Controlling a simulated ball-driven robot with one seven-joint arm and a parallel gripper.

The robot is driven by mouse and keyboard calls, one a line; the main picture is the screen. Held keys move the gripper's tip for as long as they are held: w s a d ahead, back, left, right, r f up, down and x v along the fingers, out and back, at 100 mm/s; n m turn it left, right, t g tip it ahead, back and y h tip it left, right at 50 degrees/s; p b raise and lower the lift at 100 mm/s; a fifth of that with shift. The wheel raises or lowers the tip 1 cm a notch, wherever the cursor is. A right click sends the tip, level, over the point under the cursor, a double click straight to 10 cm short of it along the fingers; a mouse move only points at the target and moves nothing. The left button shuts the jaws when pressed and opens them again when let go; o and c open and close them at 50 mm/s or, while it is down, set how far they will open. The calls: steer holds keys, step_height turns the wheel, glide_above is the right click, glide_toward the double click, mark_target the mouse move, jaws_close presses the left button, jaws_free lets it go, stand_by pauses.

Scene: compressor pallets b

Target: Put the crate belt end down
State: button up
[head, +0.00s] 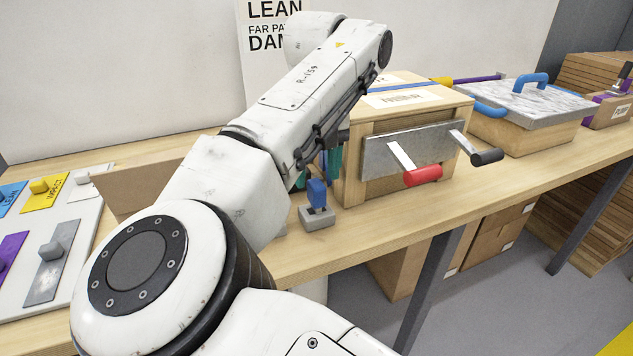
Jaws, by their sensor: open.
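A wooden crate (357,143) stands on the bench right of my arm, with paper labels on its lid. A blue belt (399,83) runs across the top of the crate. At the crate's far right edge, a yellow piece (441,81) and a purple strip (476,78) show in line with the belt; I cannot tell which part is the belt's end or whether it is raised. My arm crosses the middle of the view and covers the crate's left side. My gripper is not visible, and the arm hides what lies behind it.
The crate front has a metal plate (408,150) with red and black handles jutting out. A blue-handled switch (317,205) stands left of it. A metal-lidded box (530,100) is at right, a panel of coloured tags (50,240) at left. The bench front (420,205) is clear.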

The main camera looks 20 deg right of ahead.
mark_target(316, 184)
step_height(316, 184, up, 9)
steer(key=shift+s+f, duration=0.1)
steer(key=shift+f, duration=0.1)
stand_by(0.4)
